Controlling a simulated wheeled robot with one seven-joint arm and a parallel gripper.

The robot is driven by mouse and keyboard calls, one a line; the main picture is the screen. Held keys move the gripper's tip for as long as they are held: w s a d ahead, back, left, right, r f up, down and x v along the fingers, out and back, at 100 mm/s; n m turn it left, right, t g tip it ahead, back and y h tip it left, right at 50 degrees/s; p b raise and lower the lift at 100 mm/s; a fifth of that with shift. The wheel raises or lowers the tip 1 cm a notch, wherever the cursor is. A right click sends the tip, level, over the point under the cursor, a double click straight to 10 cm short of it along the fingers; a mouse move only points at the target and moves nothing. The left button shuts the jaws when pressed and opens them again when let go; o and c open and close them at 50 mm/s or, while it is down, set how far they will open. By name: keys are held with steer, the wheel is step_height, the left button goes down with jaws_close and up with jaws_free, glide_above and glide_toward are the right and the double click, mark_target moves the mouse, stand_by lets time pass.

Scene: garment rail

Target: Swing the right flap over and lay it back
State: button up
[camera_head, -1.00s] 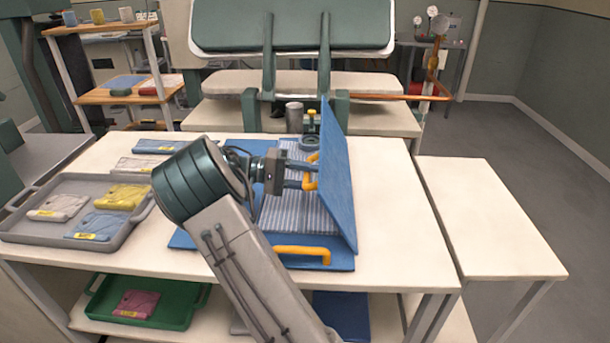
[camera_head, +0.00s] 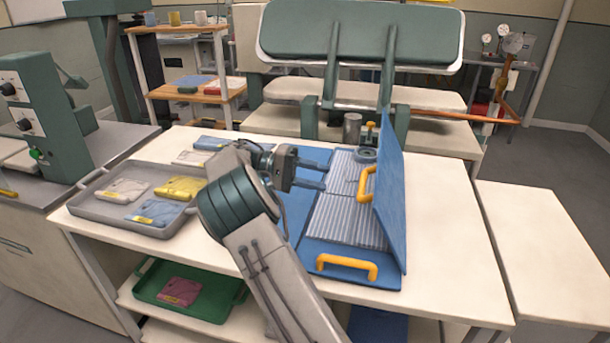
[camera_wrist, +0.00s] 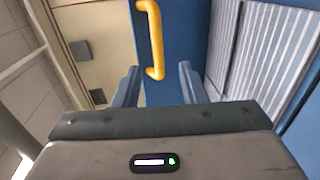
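The blue right flap (camera_head: 392,205) stands nearly upright along the right side of the blue folding board (camera_head: 300,205). A yellow-orange handle (camera_head: 365,183) is on its left-facing side. A grey-and-white striped garment (camera_head: 345,217) lies on the board, left of the flap. My gripper (camera_head: 325,174) is left of the flap handle, above the board, its two fingers apart and empty. In the wrist view the handle (camera_wrist: 155,45) is ahead of the open fingers, with a gap between; the flap (camera_wrist: 178,50) is behind it.
A second yellow-orange handle (camera_head: 347,266) is at the board's front. A grey tray (camera_head: 95,203) with folded garments is at left. A press (camera_head: 365,35) stands behind. The table (camera_head: 440,230) is clear right of the flap. A lower side table (camera_head: 545,235) is beyond.

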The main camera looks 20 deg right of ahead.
steer(key=shift+v, duration=1.55)
steer(key=shift+s+f, duration=0.1)
